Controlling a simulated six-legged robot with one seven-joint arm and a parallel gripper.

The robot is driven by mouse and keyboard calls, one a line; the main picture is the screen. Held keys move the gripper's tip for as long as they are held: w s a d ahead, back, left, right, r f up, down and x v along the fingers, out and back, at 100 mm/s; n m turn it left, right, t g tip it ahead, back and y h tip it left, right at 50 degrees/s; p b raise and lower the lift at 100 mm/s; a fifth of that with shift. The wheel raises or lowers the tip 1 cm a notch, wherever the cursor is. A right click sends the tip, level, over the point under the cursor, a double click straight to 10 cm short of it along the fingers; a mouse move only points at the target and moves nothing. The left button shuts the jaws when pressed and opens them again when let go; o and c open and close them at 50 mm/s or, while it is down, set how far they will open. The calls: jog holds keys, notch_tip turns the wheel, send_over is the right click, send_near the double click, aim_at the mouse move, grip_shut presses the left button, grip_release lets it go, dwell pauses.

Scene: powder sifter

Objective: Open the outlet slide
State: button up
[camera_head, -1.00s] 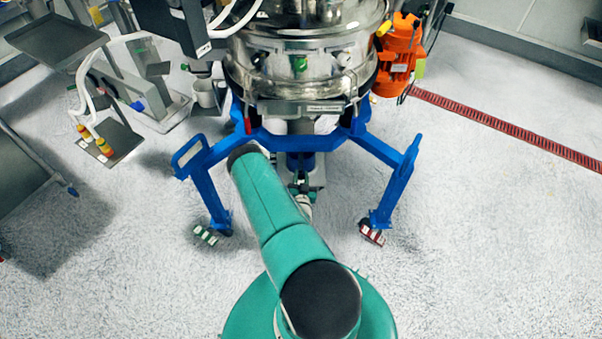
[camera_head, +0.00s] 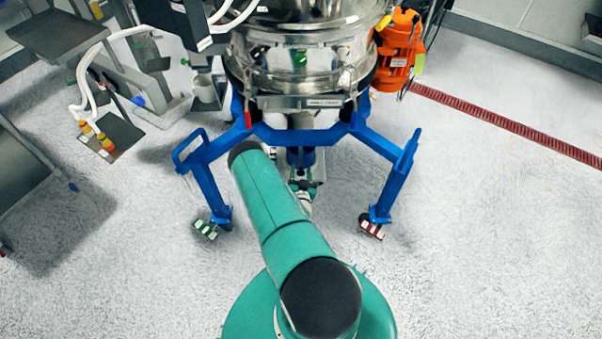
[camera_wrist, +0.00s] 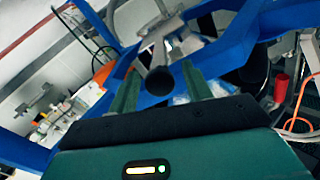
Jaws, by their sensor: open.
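The sifter (camera_head: 300,65) is a round steel drum on a blue frame. In the wrist view, a dark round-ended handle (camera_wrist: 160,80) on a flat grey metal bar (camera_wrist: 157,48) shows under the blue frame; it appears to be the outlet slide's handle. My gripper (camera_wrist: 159,73) is open, with its two green fingers on either side of the dark handle in the picture. I cannot tell whether they touch it or how deep it sits between them. In the head view, my gripper (camera_head: 303,187) is small and low between the frame legs. The slide is hidden there.
The blue frame (camera_head: 400,175) has legs spread left and right, close around my arm. An orange motor (camera_head: 400,45) hangs at the sifter's right. A bench and trays (camera_head: 118,135) stand at the left. Floor is clear at the right, past a red drain strip (camera_head: 510,128).

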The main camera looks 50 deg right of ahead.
jog(key=v, duration=1.3)
jog(key=shift+s+a, duration=0.25)
jog(key=shift+w, duration=0.1)
